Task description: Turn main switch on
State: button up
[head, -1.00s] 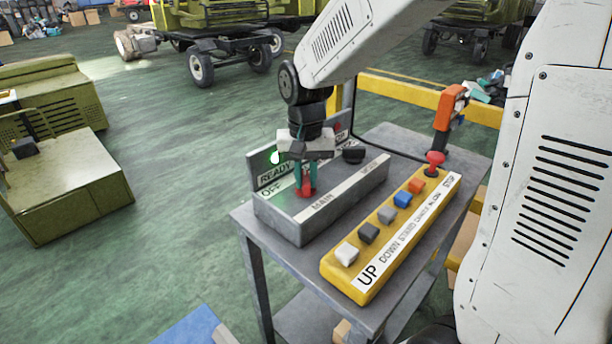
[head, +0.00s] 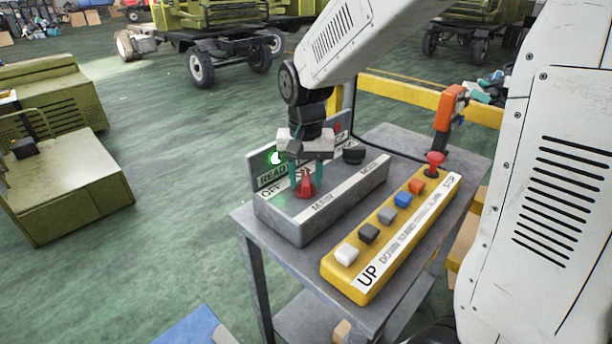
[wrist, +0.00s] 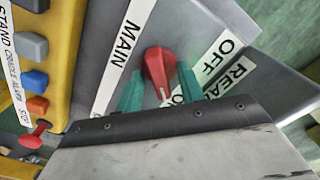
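The main switch is a red knob (head: 305,186) on the grey box (head: 285,224), beside the MAIN label. In the wrist view the red knob (wrist: 158,66) stands between the two teal fingers, and its white line points toward my gripper's palm. My gripper (head: 305,178) reaches down over the knob from above. Its fingers (wrist: 160,92) are apart, one on each side of the knob, and seem clear of it. The OFF label (wrist: 217,62) shows; the label beside it is partly hidden by a finger. A green lamp (head: 277,158) glows above the READY label.
A black knob (head: 353,154) sits farther along the grey box. A yellow button panel (head: 372,262) with several coloured buttons and a red STOP button (head: 435,160) lies alongside. An orange-handled tool (head: 449,108) stands at the back of the grey table (head: 265,262).

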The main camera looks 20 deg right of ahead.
aim_at(306, 178)
jog(key=shift+r, duration=0.1)
notch_tip(306, 178, up, 8)
jog(key=shift+f, duration=0.15)
dwell(0.6)
jog(key=s+d+n, duration=0.1)
jog(key=s+n, duration=0.1)
jog(key=s, duration=1)
jog(key=s+d+n+t, duration=0.1)
jog(key=s+d+n, duration=0.1)
jog(key=s, duration=1)
jog(key=shift+n, duration=0.3)
jog(key=shift+d, duration=0.1)
